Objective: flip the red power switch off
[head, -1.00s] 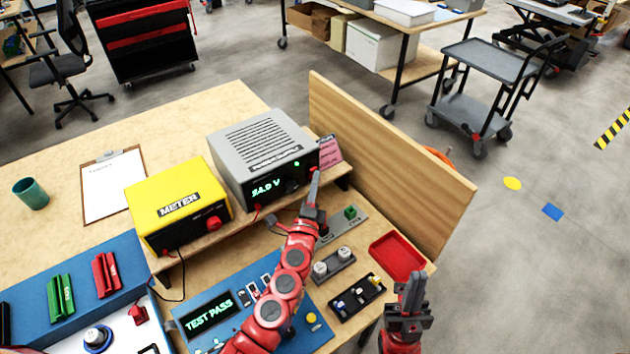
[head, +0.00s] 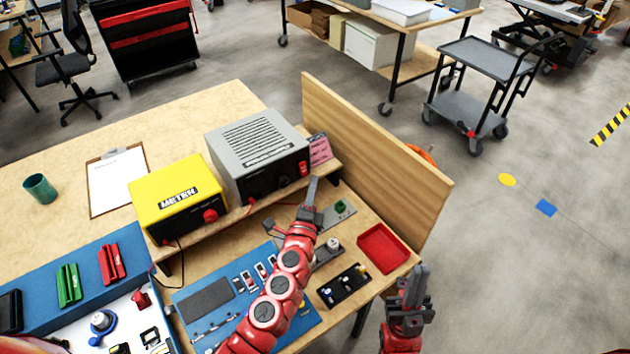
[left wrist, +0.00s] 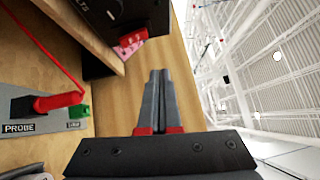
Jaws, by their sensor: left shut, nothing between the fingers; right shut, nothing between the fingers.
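The red power switch (head: 304,168) is on the right end of the front of the grey power supply (head: 235,182). The supply's display and the TEST PASS screen (head: 205,298) on the blue board are dark. My left gripper (head: 313,184) is shut and empty, just below and right of the switch and apart from it. My right gripper (head: 421,272) is shut and empty, right of the bench.
The yellow meter (head: 177,190) stands left of the supply on the raised shelf. A wooden panel (head: 375,150) borders the bench at the right. A red tray (head: 383,249) and black holder (head: 343,287) lie near the left forearm.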

